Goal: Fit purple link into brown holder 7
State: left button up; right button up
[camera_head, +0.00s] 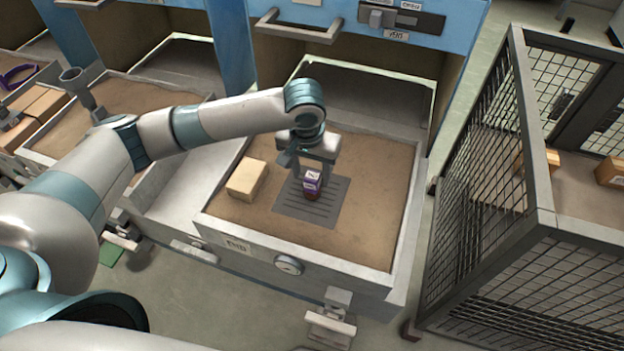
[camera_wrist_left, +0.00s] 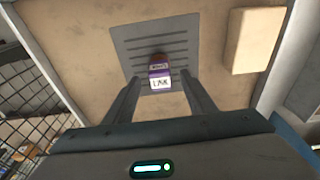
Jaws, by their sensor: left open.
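The purple link (camera_head: 312,178), with a white label, stands at the grey slotted plate in the middle drawer. It also shows in the left wrist view (camera_wrist_left: 159,74), where its label appears to read LINK. A small brown piece (camera_head: 312,194), apparently the brown holder, is right against it; it also shows in the wrist view (camera_wrist_left: 158,58). I cannot tell how deeply the link sits in it. My left gripper (camera_head: 313,172) is above the plate, open, with its fingers on either side of the link and gaps visible. My right gripper is not in view.
A pale block (camera_head: 246,180) lies left of the slotted plate (camera_head: 335,198). The sandy drawer floor (camera_head: 375,200) to the right is clear. A mesh cage (camera_head: 480,180) stands at right. A purple object (camera_head: 17,76) lies in the far left drawer.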

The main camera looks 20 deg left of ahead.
pick_arm(q)
notch_tip(320, 180, up, 6)
jog(key=s, duration=0.1)
jog(key=shift+r, duration=0.25)
